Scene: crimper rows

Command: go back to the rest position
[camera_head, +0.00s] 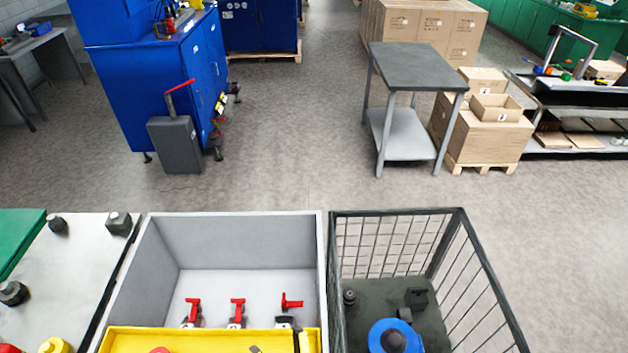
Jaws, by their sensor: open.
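My gripper is not in view, and neither is my arm. A grey bin (152,262) stands at the bottom centre. Inside it, three red-handled tools, which look like crimpers, sit in a row: a left one (193,310), a middle one (237,311) and a right one (291,302). The right one's handle lies more sideways than the other two. A yellow tray (200,338) spans the front of the bin, cut off by the bottom edge, with a red item partly showing in it.
A wire basket (462,262) stands right of the bin, holding a blue round part (396,338) and small dark parts. A light table (62,262) with dark and yellow parts is at left. Beyond are a blue cabinet (140,85), a grey cart (415,68) and open floor (300,150).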

